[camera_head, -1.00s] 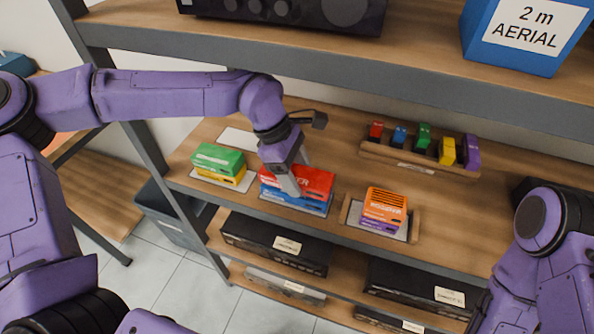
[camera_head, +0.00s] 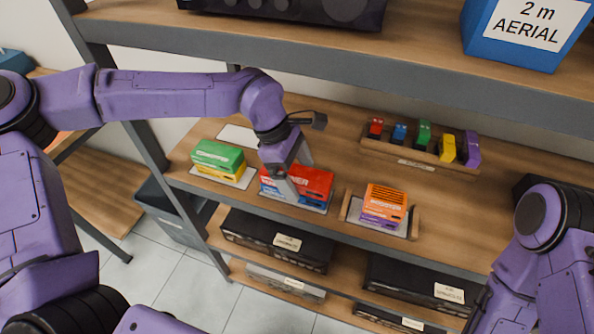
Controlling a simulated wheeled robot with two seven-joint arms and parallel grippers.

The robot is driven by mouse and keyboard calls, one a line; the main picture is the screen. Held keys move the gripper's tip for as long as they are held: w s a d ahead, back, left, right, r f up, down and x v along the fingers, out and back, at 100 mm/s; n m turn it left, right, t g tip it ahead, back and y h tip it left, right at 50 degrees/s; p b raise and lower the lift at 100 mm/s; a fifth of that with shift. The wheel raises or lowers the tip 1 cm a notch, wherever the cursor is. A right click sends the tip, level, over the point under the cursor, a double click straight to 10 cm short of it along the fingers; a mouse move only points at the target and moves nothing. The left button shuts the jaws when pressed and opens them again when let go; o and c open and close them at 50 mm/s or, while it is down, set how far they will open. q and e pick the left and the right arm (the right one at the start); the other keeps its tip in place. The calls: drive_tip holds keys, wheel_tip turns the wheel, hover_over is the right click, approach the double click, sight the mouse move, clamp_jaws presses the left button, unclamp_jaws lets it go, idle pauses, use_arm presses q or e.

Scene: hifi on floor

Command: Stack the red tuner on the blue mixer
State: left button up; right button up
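The red tuner (camera_head: 316,181) is a red box on the middle shelf. It sits on top of the blue mixer (camera_head: 314,204), whose front edge shows as a blue band below the red. My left gripper (camera_head: 291,178) points down at the left part of the tuner and hides some of it. One finger shows in front of the tuner and another behind it. I cannot tell whether the fingers press on it. Only my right arm shows at the right edge; its gripper is out of view.
A green box on a yellow box (camera_head: 220,160) stands to the left. An orange box on a purple one (camera_head: 384,204) stands in a tray (camera_head: 413,222) to the right. A rack of small coloured items (camera_head: 420,160) lies behind. The upper shelf (camera_head: 350,58) overhangs.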

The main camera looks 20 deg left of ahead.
use_arm(q)
drive_tip(key=v, duration=0.2)
drive_tip(key=a+b+v, duration=0.1)
drive_tip(key=v, duration=0.2)
drive_tip(key=a+b, duration=0.1)
drive_tip(key=a, duration=1)
drive_tip(key=shift+w, duration=0.2)
